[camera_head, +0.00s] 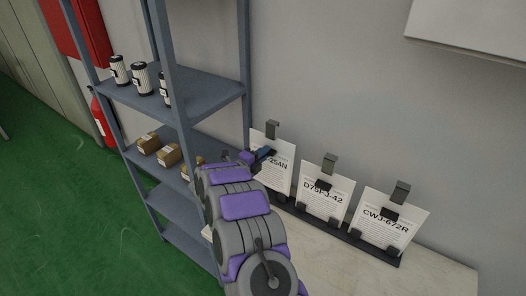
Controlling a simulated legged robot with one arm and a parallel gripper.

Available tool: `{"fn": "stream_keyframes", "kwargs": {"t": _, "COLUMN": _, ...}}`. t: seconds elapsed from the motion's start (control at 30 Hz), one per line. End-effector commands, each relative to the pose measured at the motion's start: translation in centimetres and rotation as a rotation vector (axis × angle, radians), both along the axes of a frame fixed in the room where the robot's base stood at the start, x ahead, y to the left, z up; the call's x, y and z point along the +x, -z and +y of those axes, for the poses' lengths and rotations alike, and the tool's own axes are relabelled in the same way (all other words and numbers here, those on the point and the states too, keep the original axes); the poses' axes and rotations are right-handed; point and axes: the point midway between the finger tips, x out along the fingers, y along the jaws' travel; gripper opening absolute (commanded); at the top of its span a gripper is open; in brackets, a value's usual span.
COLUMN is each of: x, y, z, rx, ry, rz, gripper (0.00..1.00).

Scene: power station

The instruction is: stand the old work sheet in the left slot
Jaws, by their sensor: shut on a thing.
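A white work sheet (280,172), its printed code partly hidden and ending in "25AN", stands near upright at the left place of the dark rack (305,214). My gripper (262,156) is at this sheet's upper left and is shut on it. My arm hides the sheet's lower left part, and I cannot tell whether its bottom edge rests in the slot. The middle sheet (324,190), "D75PJ-42", and the right sheet (391,219), "CWJ-672R", stand in the rack, leaning back.
A grey-blue shelf unit (183,133) stands close on the left, with striped canisters (140,78) and small brown boxes (168,154). A red fire extinguisher (103,121) is behind it. The pale bench top (430,270) is clear at the right front.

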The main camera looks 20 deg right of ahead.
Motion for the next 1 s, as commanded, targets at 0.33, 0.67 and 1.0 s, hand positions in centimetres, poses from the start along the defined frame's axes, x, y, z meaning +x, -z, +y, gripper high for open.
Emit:
{"fn": "stream_keyframes", "kwargs": {"t": 0.33, "x": 0.0, "y": 2.7, "z": 0.0, "rx": -0.001, "ry": -0.001, "rz": 0.000, "gripper": 0.00}}
{"fn": "stream_keyframes", "kwargs": {"t": 0.67, "x": 0.0, "y": 3.8, "z": 0.0, "rx": -0.001, "ry": -0.001, "rz": -0.001, "gripper": 0.00}}
{"fn": "stream_keyframes", "kwargs": {"t": 1.0, "x": 0.0, "y": 3.8, "z": 0.0, "rx": -0.001, "ry": -0.001, "rz": -0.001, "gripper": 0.18}}
